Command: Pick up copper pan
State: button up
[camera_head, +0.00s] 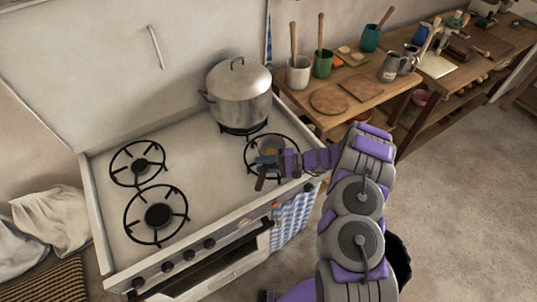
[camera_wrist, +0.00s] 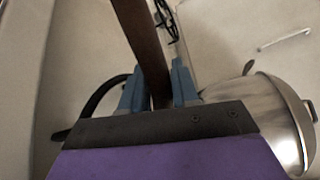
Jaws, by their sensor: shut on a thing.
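The copper pan (camera_head: 272,145) shows as a small brownish round shape over the front right burner, partly hidden by my gripper. Its dark brown handle (camera_head: 261,182) points toward the stove's front edge. My gripper (camera_head: 266,163) has blue fingers and is over that burner. In the wrist view, the fingers (camera_wrist: 160,88) are shut on the brown handle (camera_wrist: 143,45), one on each side. The pan's bowl cannot be made out in the wrist view. I cannot tell whether the pan is touching the burner.
A large lidded steel pot (camera_head: 240,95) stands on the back right burner, close behind my gripper; it also shows in the wrist view (camera_wrist: 265,115). The two left burners (camera_head: 157,215) are empty. A wooden table (camera_head: 335,112) with utensil cups and boards stands to the right.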

jog(key=shift+d+r, duration=0.1)
jog(key=shift+d, duration=0.6)
grip_shut()
